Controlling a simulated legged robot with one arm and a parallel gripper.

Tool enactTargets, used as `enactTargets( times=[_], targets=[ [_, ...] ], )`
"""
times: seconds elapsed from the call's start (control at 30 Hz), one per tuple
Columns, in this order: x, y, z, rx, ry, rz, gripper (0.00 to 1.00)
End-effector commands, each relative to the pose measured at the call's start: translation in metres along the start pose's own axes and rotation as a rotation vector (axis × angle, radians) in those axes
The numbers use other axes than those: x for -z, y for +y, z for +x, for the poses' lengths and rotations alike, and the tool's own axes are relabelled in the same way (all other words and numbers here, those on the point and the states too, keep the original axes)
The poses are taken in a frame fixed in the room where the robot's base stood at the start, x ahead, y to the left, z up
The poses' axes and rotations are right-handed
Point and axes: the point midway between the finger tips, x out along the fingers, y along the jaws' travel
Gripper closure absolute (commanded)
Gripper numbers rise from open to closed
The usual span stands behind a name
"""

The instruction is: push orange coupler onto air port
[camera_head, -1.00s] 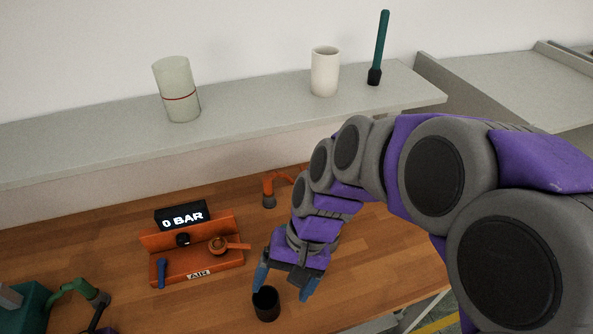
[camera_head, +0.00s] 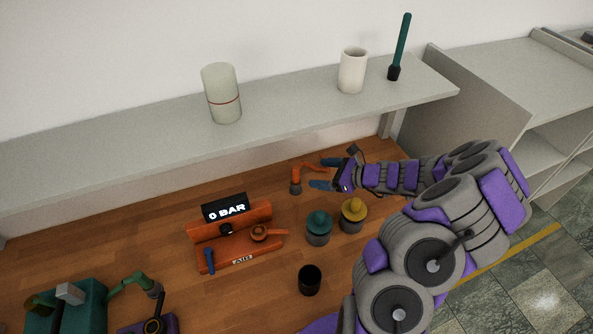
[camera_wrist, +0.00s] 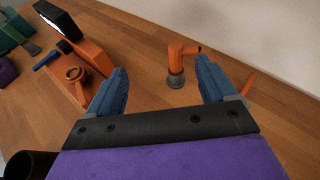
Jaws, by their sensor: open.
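The orange coupler (camera_head: 296,176) is an elbow shape with a grey collar at its lower end, standing on the wooden bench. My gripper (camera_head: 326,174) is open beside it on the right, its blue fingers pointing at it. In the wrist view, the coupler (camera_wrist: 176,66) shows between the open fingers, nearer the right one, which partly hides its side arm. I cannot tell whether they touch. The orange air stand (camera_head: 240,254), labelled AIR, is to the left, with a 0 BAR display (camera_head: 226,209), a dark round fitting (camera_head: 226,229), a blue lever (camera_head: 210,260) and an orange ring-shaped part (camera_head: 260,233).
A black cup (camera_head: 309,280), a teal-topped piece (camera_head: 318,228) and a yellow-topped piece (camera_head: 353,215) stand in front of the coupler. A green elbow coupler (camera_head: 130,282) is at left. The shelf (camera_head: 290,105) above holds a jar, a mug and a teal stick.

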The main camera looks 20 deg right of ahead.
Motion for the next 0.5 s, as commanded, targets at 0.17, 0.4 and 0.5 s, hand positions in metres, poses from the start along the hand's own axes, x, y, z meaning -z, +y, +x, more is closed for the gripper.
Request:
enactTargets(
  times=[0.17,0.4,0.5],
  targets=[
    [0.033,-0.027,-0.018,0.07,0.0,0.105,0.16],
    [0.041,-0.035,0.012,0.071,-0.003,0.117,0.16],
    [0.038,-0.032,0.034,0.072,0.001,0.113,0.16]
  ],
)
